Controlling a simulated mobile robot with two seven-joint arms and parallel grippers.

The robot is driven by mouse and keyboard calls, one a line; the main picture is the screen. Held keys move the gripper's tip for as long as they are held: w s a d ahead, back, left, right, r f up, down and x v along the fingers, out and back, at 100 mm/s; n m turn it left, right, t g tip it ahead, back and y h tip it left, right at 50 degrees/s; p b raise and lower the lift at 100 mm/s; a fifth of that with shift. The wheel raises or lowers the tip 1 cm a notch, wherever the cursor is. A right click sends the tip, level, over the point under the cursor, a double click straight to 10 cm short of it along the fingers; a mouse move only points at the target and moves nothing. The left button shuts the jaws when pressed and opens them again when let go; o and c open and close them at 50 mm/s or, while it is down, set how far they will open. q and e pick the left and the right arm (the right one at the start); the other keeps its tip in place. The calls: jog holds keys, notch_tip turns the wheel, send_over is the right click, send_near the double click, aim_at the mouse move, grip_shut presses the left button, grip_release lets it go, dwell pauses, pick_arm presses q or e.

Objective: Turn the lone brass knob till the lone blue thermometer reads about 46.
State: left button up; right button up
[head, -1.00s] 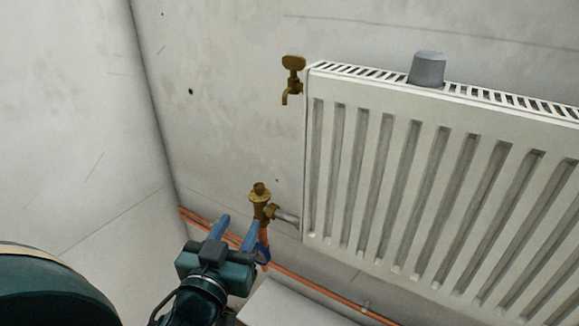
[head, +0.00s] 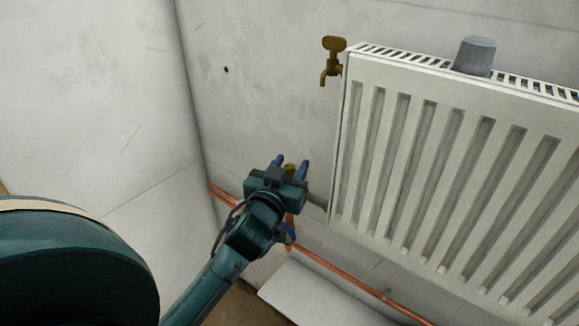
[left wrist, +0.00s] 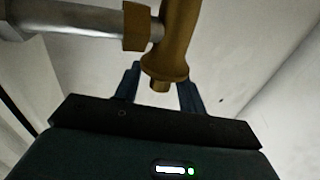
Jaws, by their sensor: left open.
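The brass valve (head: 291,169) stands at the radiator's lower left corner, mostly hidden behind my left gripper (head: 291,163). In the left wrist view the brass valve body (left wrist: 178,38) hangs from the top, with a flared end and a short stem. My left gripper (left wrist: 160,78) is open there, its blue fingers on either side of the valve's end; I cannot tell if they touch it. A small blue part (head: 286,234) shows beside the pipe under the gripper; I cannot tell what it is. No thermometer reading is visible. My right gripper is out of view.
The white radiator (head: 450,170) fills the right side, with a grey cap (head: 475,56) on top. A brass tap (head: 332,62) is on the wall at its upper left corner. Copper pipes (head: 340,272) run low along the wall. A white slab (head: 310,295) lies below.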

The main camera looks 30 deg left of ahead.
pick_arm(q)
grip_shut()
dwell(0.4)
jog(key=shift+h+p, duration=0.3)
jog(key=shift+p, duration=0.1)
